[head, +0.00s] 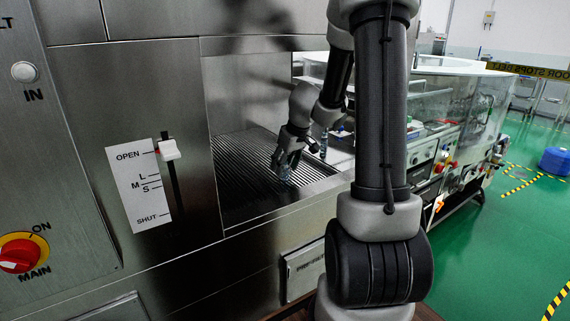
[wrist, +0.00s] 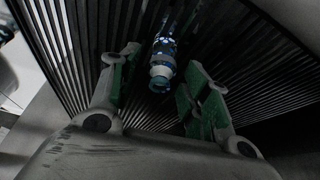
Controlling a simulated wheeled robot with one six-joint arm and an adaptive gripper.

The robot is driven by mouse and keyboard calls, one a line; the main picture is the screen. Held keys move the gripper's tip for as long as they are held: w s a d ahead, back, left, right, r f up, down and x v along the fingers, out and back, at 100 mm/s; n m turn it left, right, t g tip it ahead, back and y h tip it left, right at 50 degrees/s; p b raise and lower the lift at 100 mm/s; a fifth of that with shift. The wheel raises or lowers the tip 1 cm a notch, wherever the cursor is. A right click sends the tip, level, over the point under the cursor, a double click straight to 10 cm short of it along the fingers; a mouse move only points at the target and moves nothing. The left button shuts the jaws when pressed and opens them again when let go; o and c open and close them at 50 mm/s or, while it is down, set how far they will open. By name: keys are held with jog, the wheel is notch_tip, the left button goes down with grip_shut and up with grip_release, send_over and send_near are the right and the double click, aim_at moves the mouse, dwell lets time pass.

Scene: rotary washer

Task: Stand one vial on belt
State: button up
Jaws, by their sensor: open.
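In the head view my gripper (head: 287,162) points down at the belt (head: 240,155), and the vial (head: 285,173) shows in part below the fingers. My gripper is open. Whether the vial's base touches the belt is hard to tell. Another small vial-like item (head: 323,142) stands behind my gripper, near the belt's right side.
Steel walls enclose the belt on the left and back, and a steel front edge (head: 283,212) borders it. A slider panel (head: 139,186) marked OPEN to SHUT is at left. A round machine with clear guards (head: 450,110) stands at right.

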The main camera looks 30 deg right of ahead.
jog(key=v, duration=0.7)
jog(key=shift+r, duration=0.35)
jog(key=shift+s, duration=0.15)
